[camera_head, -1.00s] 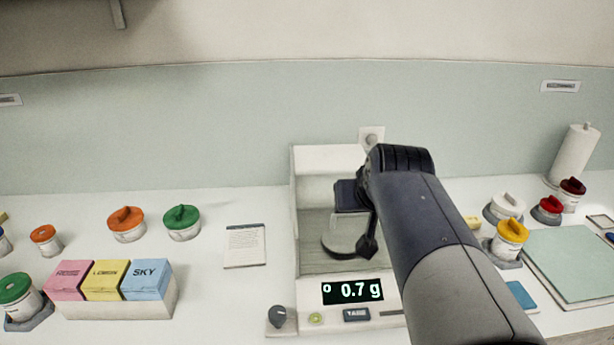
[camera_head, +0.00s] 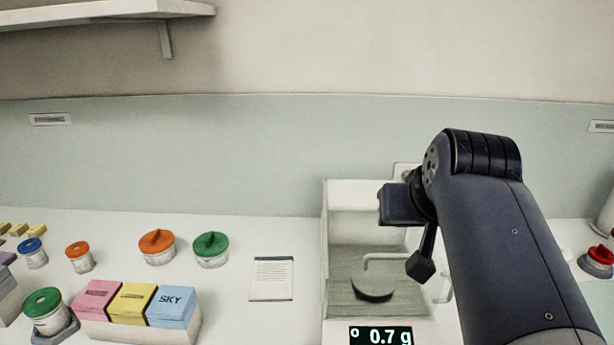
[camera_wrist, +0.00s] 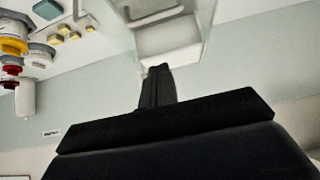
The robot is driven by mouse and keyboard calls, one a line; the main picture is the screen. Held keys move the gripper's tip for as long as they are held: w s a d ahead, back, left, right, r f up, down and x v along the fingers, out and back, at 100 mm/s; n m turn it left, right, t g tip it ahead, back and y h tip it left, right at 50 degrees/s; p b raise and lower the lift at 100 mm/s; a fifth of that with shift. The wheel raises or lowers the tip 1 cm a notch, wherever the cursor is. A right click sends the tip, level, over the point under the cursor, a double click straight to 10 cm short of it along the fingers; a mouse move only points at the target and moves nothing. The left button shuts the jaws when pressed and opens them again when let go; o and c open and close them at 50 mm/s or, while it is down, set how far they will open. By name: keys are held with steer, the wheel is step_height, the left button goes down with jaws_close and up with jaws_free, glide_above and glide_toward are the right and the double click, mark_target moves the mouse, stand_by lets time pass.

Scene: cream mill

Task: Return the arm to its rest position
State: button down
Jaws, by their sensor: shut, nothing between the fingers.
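My arm reaches in from the lower right of the head view. My gripper (camera_head: 421,264) points down in front of the balance's glass-sided chamber, above and right of the round dark pan (camera_head: 373,292). Its fingers are shut and empty; they also show as a dark closed pair in the wrist view (camera_wrist: 158,86). The white balance (camera_head: 340,310) has a display (camera_head: 380,336) that reads 0.7 g. My arm hides part of the balance's right side.
Left of the balance are a notepad (camera_head: 271,278), orange-lidded (camera_head: 157,246) and green-lidded (camera_head: 211,249) jars, and a holder of pink, yellow and blue boxes (camera_head: 170,305). A red-lidded jar (camera_head: 598,258) stands at right. A shelf (camera_head: 90,14) hangs upper left.

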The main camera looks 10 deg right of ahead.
mark_target(393, 258)
steer(key=x, duration=1)
steer(key=shift+f, duration=0.3)
steer(key=s, duration=0.1)
steer(key=s+a, duration=0.1)
steer(key=s, duration=0.1)
steer(key=shift+s+f, duration=0.1)
steer(key=shift+s, duration=0.2)
steer(key=shift+s+f, duration=0.1)
steer(key=shift+a, duration=0.1)
